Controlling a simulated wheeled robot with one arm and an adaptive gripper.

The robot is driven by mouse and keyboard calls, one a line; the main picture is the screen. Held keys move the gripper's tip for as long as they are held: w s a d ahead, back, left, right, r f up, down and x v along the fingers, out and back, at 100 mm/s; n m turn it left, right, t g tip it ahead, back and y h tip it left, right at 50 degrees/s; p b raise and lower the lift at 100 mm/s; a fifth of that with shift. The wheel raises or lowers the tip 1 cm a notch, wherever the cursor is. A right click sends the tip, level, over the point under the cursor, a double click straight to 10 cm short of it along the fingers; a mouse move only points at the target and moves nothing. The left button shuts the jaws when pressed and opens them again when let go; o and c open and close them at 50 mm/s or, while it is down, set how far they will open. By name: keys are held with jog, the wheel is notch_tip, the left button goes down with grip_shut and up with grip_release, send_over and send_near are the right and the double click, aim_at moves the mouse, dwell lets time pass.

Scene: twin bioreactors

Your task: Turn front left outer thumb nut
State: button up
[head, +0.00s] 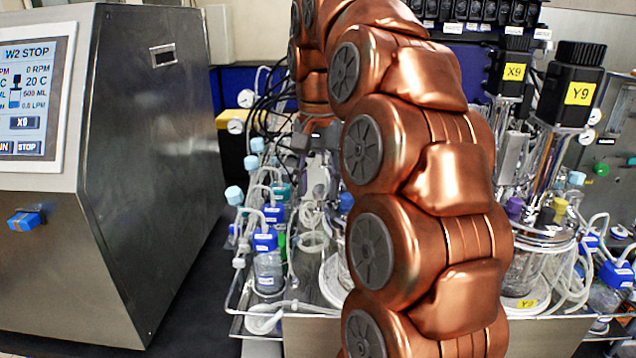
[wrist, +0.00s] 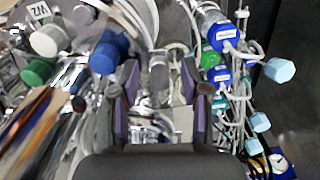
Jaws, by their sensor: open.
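In the wrist view my gripper (wrist: 158,105) is open, with purple-lined fingers on either side of metal and pale fittings (wrist: 160,75) on a bioreactor top. Nothing is held between the fingers. I cannot pick out the front left outer thumb nut for certain; it is small, blurred or hidden among these parts. A blue cap (wrist: 108,52) is just left of the left finger, with a white cap (wrist: 48,40) and a green cap (wrist: 38,72) further left. In the head view my copper arm hides much of the left bioreactor, and the gripper is hard to make out.
Bottles with blue caps (head: 265,240) and looped tubing crowd the tray left of my arm. Motors labelled X9 (head: 513,72) and Y9 (head: 572,85) stand to the right. A steel control cabinet (head: 150,150) with a screen is at the left. Dark bench (head: 195,300) is clear beside it.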

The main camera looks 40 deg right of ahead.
jog(key=m, duration=0.5)
jog(key=shift+w, duration=0.1)
jog(key=m, duration=0.5)
jog(key=shift+w, duration=0.1)
jog(key=m+p, duration=0.1)
jog(key=m, duration=0.3)
jog(key=shift+r, duration=0.1)
jog(key=shift+w+d+m+p, duration=0.1)
jog(key=shift+w+m+p, duration=0.05)
jog(key=shift+m+p, duration=1.65)
